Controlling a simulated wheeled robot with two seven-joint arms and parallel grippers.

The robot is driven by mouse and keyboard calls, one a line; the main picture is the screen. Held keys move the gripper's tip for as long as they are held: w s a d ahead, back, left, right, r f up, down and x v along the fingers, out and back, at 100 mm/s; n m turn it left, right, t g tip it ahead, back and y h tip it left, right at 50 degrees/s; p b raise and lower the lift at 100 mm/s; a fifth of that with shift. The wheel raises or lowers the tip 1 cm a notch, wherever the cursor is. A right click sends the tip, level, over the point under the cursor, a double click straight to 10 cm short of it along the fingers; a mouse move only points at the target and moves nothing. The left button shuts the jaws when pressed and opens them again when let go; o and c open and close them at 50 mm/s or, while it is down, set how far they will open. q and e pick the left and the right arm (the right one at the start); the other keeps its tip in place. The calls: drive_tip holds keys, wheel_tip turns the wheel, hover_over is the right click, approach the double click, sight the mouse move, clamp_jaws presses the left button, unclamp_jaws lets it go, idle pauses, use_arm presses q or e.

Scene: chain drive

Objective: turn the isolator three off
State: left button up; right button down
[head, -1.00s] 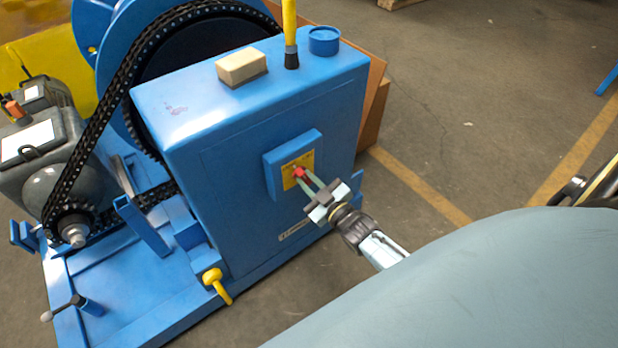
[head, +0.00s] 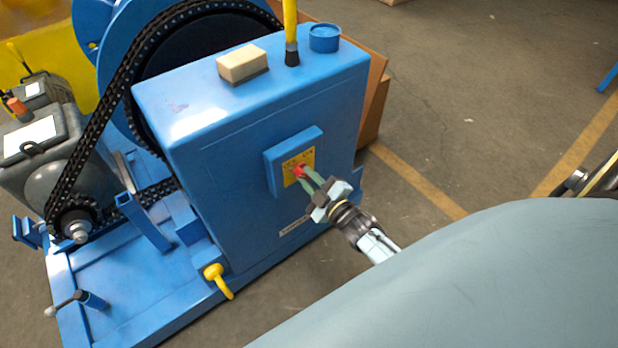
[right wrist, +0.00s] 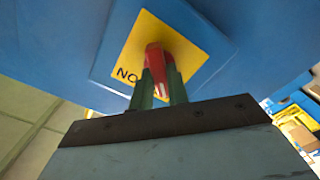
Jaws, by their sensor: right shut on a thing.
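The isolator is a red handle (head: 299,170) on a yellow plate (head: 291,166), set on a blue box on the front of the blue housing (head: 240,200). My right gripper (head: 307,178) reaches it from the lower right, with its green fingers shut on the red handle. In the right wrist view the red handle (right wrist: 157,65) stands between the two fingers (right wrist: 158,85), in front of the yellow plate (right wrist: 130,55). Part of the plate's lettering is hidden, so the handle's exact setting is unclear. My left gripper is not in view.
A beige block (head: 243,63), a yellow lever (head: 291,30) and a blue cap (head: 324,38) are on top of the housing. A black chain (head: 110,100) runs at the left. A yellow-handled part (head: 217,280) sticks out at the lower front. The floor at right is mostly clear.

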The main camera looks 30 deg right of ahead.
drive_tip(key=c, duration=1.4)
unclamp_jaws()
drive_tip(key=shift+o, duration=0.2)
